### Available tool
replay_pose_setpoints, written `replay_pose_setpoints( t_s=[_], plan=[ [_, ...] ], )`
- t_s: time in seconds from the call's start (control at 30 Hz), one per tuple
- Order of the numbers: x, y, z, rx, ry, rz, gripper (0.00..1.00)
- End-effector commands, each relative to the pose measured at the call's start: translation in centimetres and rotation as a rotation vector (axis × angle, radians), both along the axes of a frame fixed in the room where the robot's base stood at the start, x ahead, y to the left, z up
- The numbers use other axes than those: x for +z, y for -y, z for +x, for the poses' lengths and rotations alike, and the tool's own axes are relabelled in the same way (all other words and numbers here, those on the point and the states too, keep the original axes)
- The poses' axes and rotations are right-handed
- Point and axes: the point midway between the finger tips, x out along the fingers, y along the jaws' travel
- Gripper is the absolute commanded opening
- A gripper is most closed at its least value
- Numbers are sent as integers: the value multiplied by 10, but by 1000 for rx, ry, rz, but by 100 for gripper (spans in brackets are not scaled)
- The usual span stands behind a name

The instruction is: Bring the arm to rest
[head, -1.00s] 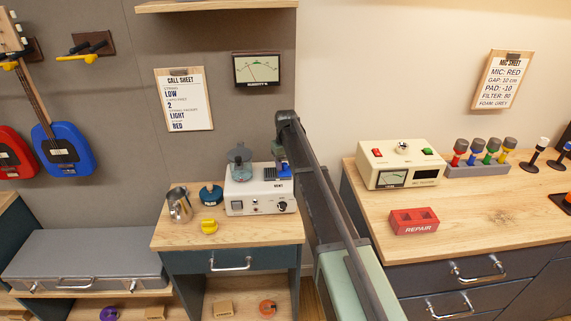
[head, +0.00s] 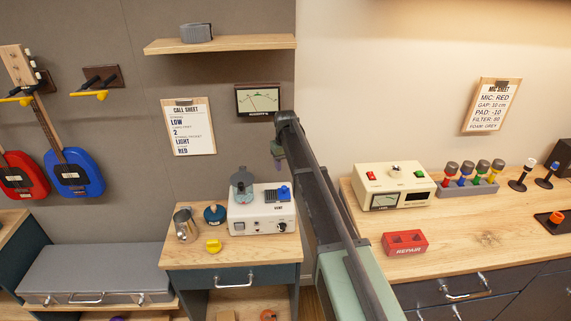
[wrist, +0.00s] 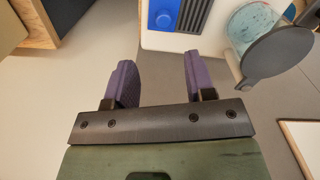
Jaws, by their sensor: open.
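My arm rises from the lower right of the head view, with its elbow in front of the wall below the meter. My gripper (wrist: 158,80) shows in the wrist view, its two purple fingers apart with nothing between them. In the head view the gripper (head: 278,155) is mostly hidden behind the arm, above and behind the white machine (head: 250,217). In the wrist view the white machine (wrist: 205,38) with its blue knob (wrist: 163,18) lies past the fingertips, apart from them.
The small bench (head: 190,258) holds a metal jug (head: 185,225), a dark blue pot (head: 214,213) and a yellow piece (head: 213,246). A wall shelf (head: 225,44) hangs above. On the right counter stand a cream tester (head: 393,186) and a red REPAIR box (head: 404,243).

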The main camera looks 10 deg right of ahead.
Motion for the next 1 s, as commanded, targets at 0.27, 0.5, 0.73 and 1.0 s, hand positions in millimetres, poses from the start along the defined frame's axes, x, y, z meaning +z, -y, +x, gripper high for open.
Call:
replay_pose_setpoints(
  t_s=[0.27,0.5,0.73,1.0],
  plan=[
    [-7,-11,-109,-111,0,0,50],
    [-35,-41,-322,-176,0,0,50],
    [-52,-53,-390,-157,0,0,50],
    [-49,-53,-385,-154,0,0,50]
  ],
)
